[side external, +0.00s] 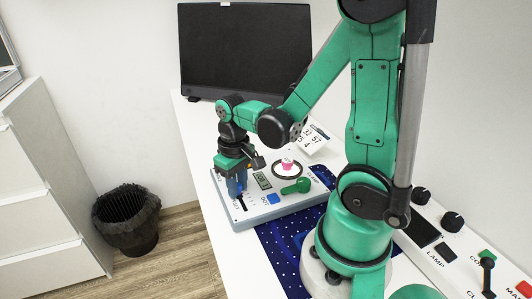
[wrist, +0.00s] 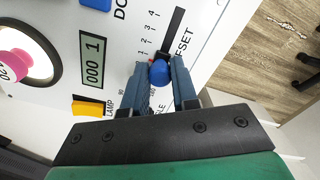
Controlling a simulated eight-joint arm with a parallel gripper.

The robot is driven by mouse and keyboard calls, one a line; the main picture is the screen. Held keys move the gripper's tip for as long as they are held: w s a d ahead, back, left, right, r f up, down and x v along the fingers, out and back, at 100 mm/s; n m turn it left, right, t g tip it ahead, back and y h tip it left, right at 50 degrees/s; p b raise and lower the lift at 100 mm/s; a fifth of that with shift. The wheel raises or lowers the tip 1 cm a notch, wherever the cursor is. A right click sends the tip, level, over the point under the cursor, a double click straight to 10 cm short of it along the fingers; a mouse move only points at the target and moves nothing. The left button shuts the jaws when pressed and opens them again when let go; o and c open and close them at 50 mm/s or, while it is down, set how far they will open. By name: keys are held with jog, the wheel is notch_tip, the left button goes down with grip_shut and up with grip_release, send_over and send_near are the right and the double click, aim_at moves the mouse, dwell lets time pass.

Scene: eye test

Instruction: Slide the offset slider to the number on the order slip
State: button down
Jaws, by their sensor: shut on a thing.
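The slider's blue knob (wrist: 160,73) sits near the lower end of its dark slot (wrist: 173,30) in the wrist view, with a small red mark beside it just below the 1 of the printed 1-to-4 scale (wrist: 146,33). My gripper (wrist: 161,80) is shut on this knob, one blue-grey finger on each side. In the side external view my gripper (side external: 237,188) reaches down to the left end of the grey-white panel (side external: 245,215) and hides the knob. A white slip (side external: 313,139) with printed numbers lies behind the panel; its figures are too small to read surely.
The panel carries a display (wrist: 93,59) reading about 0001, a pink knob (wrist: 12,66), a yellow lamp part (wrist: 87,107), a blue button (side external: 273,199) and a green handle (side external: 296,187). A dark monitor (side external: 243,50) stands behind. Another control box (side external: 455,240) is at right.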

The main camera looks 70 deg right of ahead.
aim_at(245, 209)
jog(key=shift+s+a, duration=1.4)
jog(key=shift+s, duration=0.05)
jog(key=c, duration=0.7)
grip_release()
jog(key=shift+r, duration=3)
